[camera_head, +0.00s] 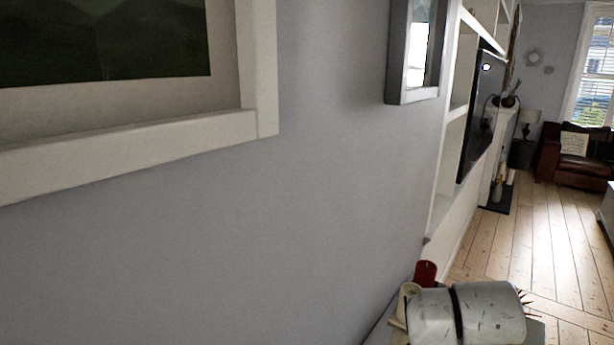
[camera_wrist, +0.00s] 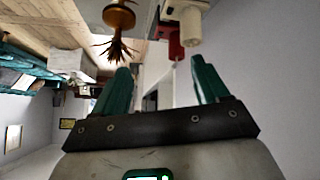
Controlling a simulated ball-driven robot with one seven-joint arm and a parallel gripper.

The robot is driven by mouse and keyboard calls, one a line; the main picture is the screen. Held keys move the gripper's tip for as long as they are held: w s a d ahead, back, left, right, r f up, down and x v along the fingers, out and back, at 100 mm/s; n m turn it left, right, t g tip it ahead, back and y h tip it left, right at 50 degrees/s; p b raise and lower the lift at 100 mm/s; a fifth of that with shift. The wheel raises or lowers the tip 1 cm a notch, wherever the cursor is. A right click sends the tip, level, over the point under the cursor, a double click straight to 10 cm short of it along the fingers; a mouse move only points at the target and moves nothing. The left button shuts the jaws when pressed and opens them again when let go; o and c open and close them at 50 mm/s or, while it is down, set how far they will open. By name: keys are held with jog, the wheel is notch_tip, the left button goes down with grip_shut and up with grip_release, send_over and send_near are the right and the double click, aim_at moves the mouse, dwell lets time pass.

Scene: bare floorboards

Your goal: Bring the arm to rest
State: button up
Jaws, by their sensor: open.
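My gripper (camera_wrist: 162,78) shows in the wrist view with its two green fingers spread apart and nothing between them. In the head view my arm's pale, scuffed link with a black band shows at the bottom right, and the fingers do not show there. The arm is low, close to the grey wall, over a pale surface whose full extent is hidden.
A red object (camera_head: 425,273) and a cream object (camera_head: 407,295) stand beside my arm. A spiky plant in a golden pot (camera_wrist: 119,17) is close to the fingers in the wrist view. Framed pictures (camera_head: 262,70) hang on the left wall. Open floorboards (camera_head: 530,235) lie at right, before a brown armchair (camera_head: 570,170).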

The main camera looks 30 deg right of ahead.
jog(key=s+a+f+n+t+y, duration=0.15)
jog(key=a+f+n+y, duration=0.3)
jog(key=a+f, duration=0.5)
jog(key=s+a+f+n+g+y, duration=0.1)
jog(key=s+a+f+n+y, duration=0.35)
jog(key=a, duration=0.85)
jog(key=s+f+g, duration=0.1)
jog(key=s+f, duration=0.2)
jog(key=s+f+g+h, duration=0.1)
jog(key=s+f, duration=0.2)
jog(key=s+f+g+h+b, duration=0.1)
jog(key=s+f, duration=0.1)
jog(key=f, duration=0.1)
jog(key=shift+s+d+f+g, duration=0.15)
jog(key=shift+s+d+g, duration=0.1)
jog(key=shift+s+d, duration=0.15)
jog(key=shift+s, duration=0.1)
